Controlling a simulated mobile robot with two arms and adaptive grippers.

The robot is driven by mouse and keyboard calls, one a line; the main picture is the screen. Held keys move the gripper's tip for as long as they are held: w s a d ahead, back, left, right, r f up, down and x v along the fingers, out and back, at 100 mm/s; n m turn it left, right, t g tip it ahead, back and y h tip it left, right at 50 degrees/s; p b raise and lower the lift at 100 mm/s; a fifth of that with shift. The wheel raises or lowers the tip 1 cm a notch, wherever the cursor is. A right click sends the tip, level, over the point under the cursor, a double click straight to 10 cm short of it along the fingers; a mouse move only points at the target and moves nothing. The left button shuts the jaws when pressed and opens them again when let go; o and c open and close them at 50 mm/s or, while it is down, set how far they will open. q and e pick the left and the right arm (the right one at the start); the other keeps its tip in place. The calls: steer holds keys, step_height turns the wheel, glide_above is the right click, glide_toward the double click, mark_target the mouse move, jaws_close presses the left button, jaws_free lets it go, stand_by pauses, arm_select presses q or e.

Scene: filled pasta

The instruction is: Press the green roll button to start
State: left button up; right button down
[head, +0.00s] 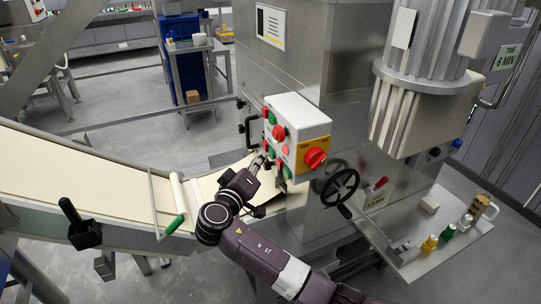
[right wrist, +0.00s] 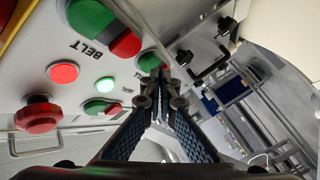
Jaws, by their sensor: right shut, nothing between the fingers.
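The control box (head: 300,112) with red and green buttons is mounted on the steel machine. My right gripper (head: 262,160) is shut and empty at the lower left of the box's button face. In the right wrist view, the closed fingertips (right wrist: 160,76) are at a green button (right wrist: 149,60) and hide part of it. A small label beside this button is too small to read surely. I cannot tell whether the tips touch the button or press it in. My left gripper is not in view.
A red mushroom knob (right wrist: 38,115), a red button (right wrist: 62,72) and a lit green button (right wrist: 105,84) are near the fingers. A belt (head: 90,175) runs to the left. A black handwheel (head: 340,187) stands right of my arm.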

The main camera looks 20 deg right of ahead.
steer(key=shift+d, duration=0.65)
stand_by(0.8)
steer(key=shift+a, duration=0.15)
steer(key=shift+a+b, duration=0.4)
steer(key=shift+a, duration=0.3)
steer(key=a+b, duration=0.2)
steer(key=a, duration=0.3)
steer(key=shift+s, duration=0.1)
stand_by(0.6)
